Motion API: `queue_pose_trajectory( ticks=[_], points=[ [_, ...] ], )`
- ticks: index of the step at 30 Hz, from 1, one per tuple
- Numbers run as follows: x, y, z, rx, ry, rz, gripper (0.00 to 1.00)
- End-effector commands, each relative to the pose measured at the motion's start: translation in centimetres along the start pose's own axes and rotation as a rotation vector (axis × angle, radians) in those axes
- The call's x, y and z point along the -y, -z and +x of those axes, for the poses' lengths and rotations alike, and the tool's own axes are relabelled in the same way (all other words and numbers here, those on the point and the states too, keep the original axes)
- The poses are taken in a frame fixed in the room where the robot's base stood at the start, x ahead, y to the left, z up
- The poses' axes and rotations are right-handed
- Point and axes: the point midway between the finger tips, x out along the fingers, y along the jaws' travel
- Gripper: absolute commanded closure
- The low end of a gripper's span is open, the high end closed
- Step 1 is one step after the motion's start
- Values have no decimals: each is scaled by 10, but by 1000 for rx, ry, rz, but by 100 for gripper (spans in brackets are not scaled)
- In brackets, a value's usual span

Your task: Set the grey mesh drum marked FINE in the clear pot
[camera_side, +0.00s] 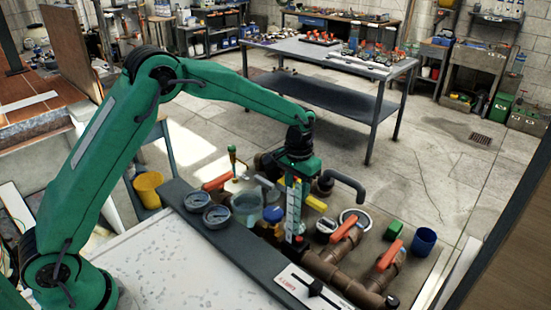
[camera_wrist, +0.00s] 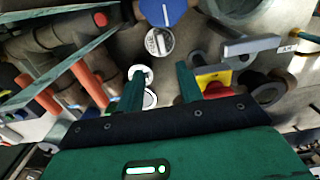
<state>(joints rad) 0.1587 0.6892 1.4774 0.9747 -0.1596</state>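In the wrist view a small grey round piece (camera_wrist: 159,41) with dark lettering lies beyond my fingertips. It may be the drum marked FINE, but I cannot read the word. A clear, bluish see-through vessel (camera_side: 245,204), likely the clear pot, stands left of my gripper in the side view. A dark-rimmed round edge (camera_wrist: 238,8) at the top of the wrist view may be its rim. My gripper (camera_wrist: 158,86) points down among the fittings, its green fingers apart with nothing held between them. In the side view my gripper (camera_side: 293,235) hides part of what is behind it.
A blue piece (camera_side: 272,213) stands close left of my gripper. Brown pipes with orange handles (camera_side: 391,254) run to the right. Two gauges (camera_side: 216,216) sit on the dark ledge at left. A green block (camera_side: 393,229) and blue cup (camera_side: 423,241) stand at far right.

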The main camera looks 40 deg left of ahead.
Motion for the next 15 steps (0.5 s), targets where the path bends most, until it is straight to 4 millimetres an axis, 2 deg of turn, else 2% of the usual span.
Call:
queue_pose_trajectory(
  ticks=[5,11,15],
  points=[
    [0,0,5,2,0,0,64],
    [2,1,30,3,0,0,64],
    [2,1,32,0,0,0,64]
  ],
)
